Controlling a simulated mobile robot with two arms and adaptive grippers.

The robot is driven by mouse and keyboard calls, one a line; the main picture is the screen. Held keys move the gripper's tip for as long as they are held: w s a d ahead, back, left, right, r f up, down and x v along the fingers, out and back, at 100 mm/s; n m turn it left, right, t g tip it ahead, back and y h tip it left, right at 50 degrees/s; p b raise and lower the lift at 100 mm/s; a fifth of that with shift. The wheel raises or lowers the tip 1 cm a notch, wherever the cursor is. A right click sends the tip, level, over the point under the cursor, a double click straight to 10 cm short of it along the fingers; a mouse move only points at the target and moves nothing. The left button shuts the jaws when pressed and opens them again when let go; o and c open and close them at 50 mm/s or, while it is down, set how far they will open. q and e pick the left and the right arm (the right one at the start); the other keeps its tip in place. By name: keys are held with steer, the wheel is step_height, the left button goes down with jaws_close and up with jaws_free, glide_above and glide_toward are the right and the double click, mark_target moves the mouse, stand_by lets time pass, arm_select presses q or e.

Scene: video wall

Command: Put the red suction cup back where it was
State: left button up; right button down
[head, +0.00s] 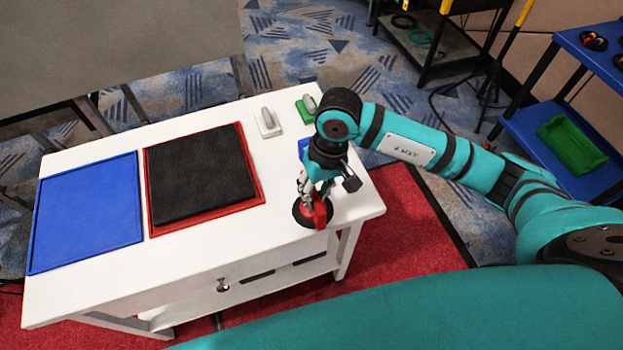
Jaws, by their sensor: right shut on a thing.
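The red suction cup (319,214), with a dark round pad, is at the right front corner of the white table (200,262). My right gripper (308,190) points down over it and is shut on it. I cannot tell whether the pad touches the table top. The arm and gripper hide part of the table behind it, where a small blue patch (303,147) shows. My left gripper is out of view.
A blue mat (88,212) and a red tray (250,200) holding a black pad lie on the table. A white-based handle (268,122) and a green-based handle (306,107) stand at the back. A blue shelf (540,150) with a green bin is at right.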

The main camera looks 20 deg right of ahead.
steer(key=w+f, duration=0.1)
steer(key=w+f+p, duration=0.1)
steer(key=w, duration=0.1)
steer(key=w+f+p, duration=0.1)
steer(key=shift+w+d+f, duration=0.2)
steer(key=shift+w+d, duration=0.15)
steer(key=shift+d, duration=0.05)
steer(key=shift+f, duration=0.45)
steer(key=c, duration=1.3)
jaws_free()
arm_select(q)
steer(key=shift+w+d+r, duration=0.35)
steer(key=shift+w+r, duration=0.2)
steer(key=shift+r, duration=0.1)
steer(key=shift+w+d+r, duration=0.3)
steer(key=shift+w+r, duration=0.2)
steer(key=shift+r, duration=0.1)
arm_select(e)
steer(key=shift+r, duration=0.1)
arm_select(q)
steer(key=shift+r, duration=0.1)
